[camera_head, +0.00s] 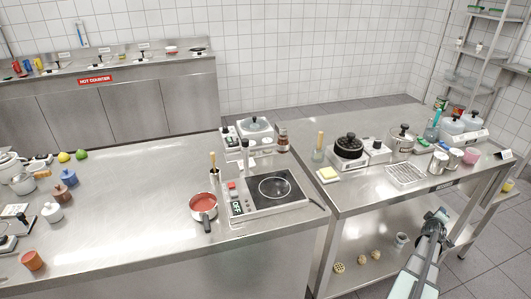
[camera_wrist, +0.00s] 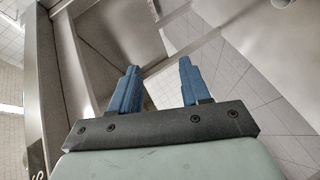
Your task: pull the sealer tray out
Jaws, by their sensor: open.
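I cannot pick out a sealer tray for certain in either view. My gripper (camera_wrist: 158,68) is open in the wrist view, with two blue fingers apart and nothing between them. In the head view my gripper (camera_head: 440,215) is in front of the right steel table (camera_head: 345,191), beyond its front edge and apart from the things on top. The wrist view shows steel panels and tiled floor past the fingers, and no tray between them.
The left steel counter (camera_head: 130,185) holds a hob unit (camera_head: 262,194) and a red-filled pan (camera_head: 203,206). A black pot (camera_head: 349,147), a wire rack (camera_head: 405,175) and several containers crowd the right table. Its lower shelf holds small items. Tiled floor (camera_head: 480,266) is clear at the right.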

